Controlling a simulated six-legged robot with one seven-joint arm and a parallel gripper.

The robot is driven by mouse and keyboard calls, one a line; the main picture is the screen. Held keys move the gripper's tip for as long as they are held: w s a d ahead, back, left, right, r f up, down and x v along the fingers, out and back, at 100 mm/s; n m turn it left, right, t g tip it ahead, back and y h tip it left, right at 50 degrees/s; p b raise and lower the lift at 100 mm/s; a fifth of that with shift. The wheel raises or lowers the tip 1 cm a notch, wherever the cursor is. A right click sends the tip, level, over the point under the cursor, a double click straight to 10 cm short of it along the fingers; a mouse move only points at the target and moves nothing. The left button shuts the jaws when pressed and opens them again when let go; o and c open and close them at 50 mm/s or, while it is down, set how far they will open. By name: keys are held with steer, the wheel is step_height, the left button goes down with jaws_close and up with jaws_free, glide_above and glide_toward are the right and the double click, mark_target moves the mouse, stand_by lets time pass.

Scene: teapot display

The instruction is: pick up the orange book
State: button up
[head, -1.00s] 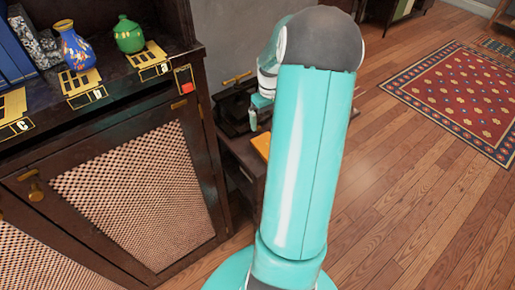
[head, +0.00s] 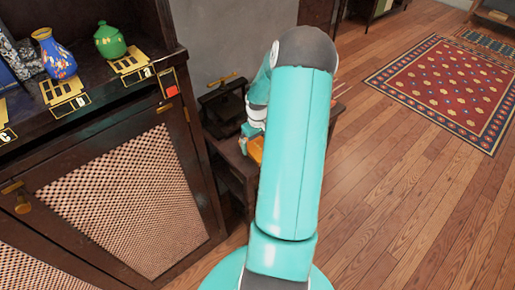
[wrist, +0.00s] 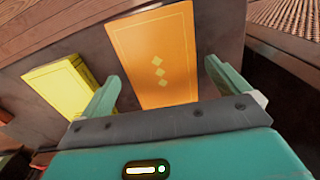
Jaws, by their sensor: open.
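The orange book (wrist: 152,52) lies flat on a dark wooden surface, with small yellow diamonds on its cover. In the wrist view it sits ahead of and between the two fingers of my gripper (wrist: 162,84). My gripper is open and nothing is held in it. In the head view only a small orange part of the book (head: 256,150) shows beside my arm, which hides the rest. My gripper (head: 243,146) shows there only in part, near the book's left edge. I cannot tell whether the fingers touch the book.
A yellow book (wrist: 58,86) lies left of the orange one, close to the left finger. A dark cabinet with a woven panel (head: 125,195) stands to the left, with a blue vase (head: 55,54) and a green pot (head: 110,40) on its shelf. Open floor lies right.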

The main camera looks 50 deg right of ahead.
steer(key=shift+w+f, duration=0.1)
steer(key=shift+f, duration=0.6)
steer(key=c, duration=1)
steer(key=shift+r, duration=0.15)
